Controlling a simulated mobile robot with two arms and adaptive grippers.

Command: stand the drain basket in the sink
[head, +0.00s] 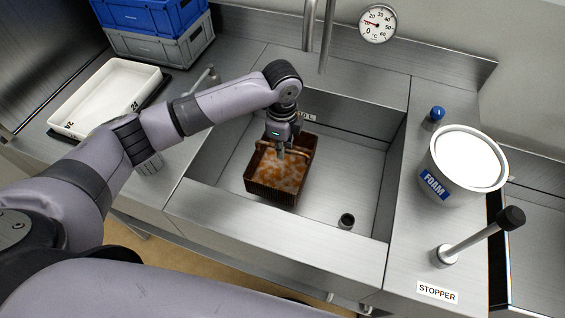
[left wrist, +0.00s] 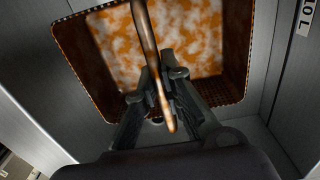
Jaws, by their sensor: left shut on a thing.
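The drain basket (head: 276,178) is a brown mesh box with orange and white matter inside. It is upright within the sink (head: 335,190), in its left part; whether it touches the floor I cannot tell. My left gripper (head: 281,150) reaches down over the basket and is shut on its bar-like handle. In the left wrist view the fingers (left wrist: 165,95) close around the brown handle (left wrist: 148,40), with the basket (left wrist: 240,75) below. My right gripper is not in view.
A dark round drain hole (head: 346,220) is in the sink floor at the front right. A FOAM bucket (head: 466,165), a blue-topped knob (head: 437,114) and a lever (head: 480,236) stand on the right counter. A white tray (head: 105,97) and stacked crates (head: 160,45) are at the left. Taps hang behind.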

